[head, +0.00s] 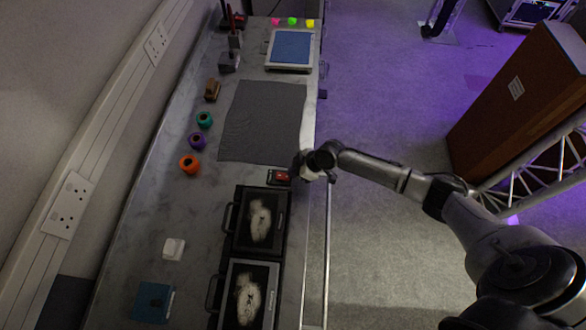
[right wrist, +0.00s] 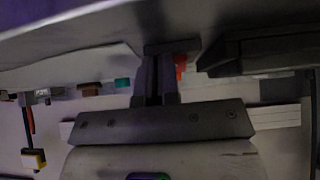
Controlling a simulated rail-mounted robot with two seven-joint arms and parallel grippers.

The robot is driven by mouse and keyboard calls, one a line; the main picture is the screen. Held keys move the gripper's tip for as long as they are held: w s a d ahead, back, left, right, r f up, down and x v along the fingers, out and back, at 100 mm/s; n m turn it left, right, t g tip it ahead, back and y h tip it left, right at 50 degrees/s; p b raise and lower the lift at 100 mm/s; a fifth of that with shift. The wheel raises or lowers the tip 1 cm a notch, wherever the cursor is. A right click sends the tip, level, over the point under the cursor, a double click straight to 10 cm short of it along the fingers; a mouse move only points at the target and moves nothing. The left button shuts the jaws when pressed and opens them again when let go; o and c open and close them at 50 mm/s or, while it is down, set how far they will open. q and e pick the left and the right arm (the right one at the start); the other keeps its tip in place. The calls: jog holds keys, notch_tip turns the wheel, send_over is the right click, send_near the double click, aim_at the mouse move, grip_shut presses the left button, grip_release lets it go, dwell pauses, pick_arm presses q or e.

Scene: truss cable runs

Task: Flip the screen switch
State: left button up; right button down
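A small dark switch box with a red rocker (head: 279,177) sits on the bench near its right edge, just above the upper screen. Two dark screens, the upper (head: 260,220) and the lower (head: 248,293), both show a pale blotchy picture. My right gripper (head: 302,168) is right beside the switch box at the bench edge; I cannot tell whether it touches. In the right wrist view its fingers (right wrist: 156,80) are close together with nothing seen between them, and a red piece (right wrist: 180,66) shows just beyond. My left gripper is not in view.
A dark mat (head: 262,122) covers the bench beyond the switch. Orange (head: 189,162), purple (head: 197,140) and green (head: 204,119) rolls stand along the left. A blue-topped device (head: 291,48) is at the far end. A white block (head: 173,248) lies left of the screens.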

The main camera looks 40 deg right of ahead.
jog(key=shift+s+r+p, duration=0.3)
jog(key=shift+p, duration=0.1)
jog(key=shift+w+r, duration=0.1)
jog(key=shift+r, duration=0.35)
jog(key=r+p, duration=0.2)
jog(key=s+r+p, duration=0.1)
jog(key=shift+d+r+p, duration=0.25)
jog(key=shift+d+p, duration=0.1)
jog(key=s+d+r+b, duration=0.1)
jog(key=s+d+r, duration=0.3)
jog(key=s+d, duration=0.1)
jog(key=shift+s+d+r+b, duration=0.3)
jog(key=shift+d+r+b, duration=0.05)
jog(key=shift+d+b, duration=0.1)
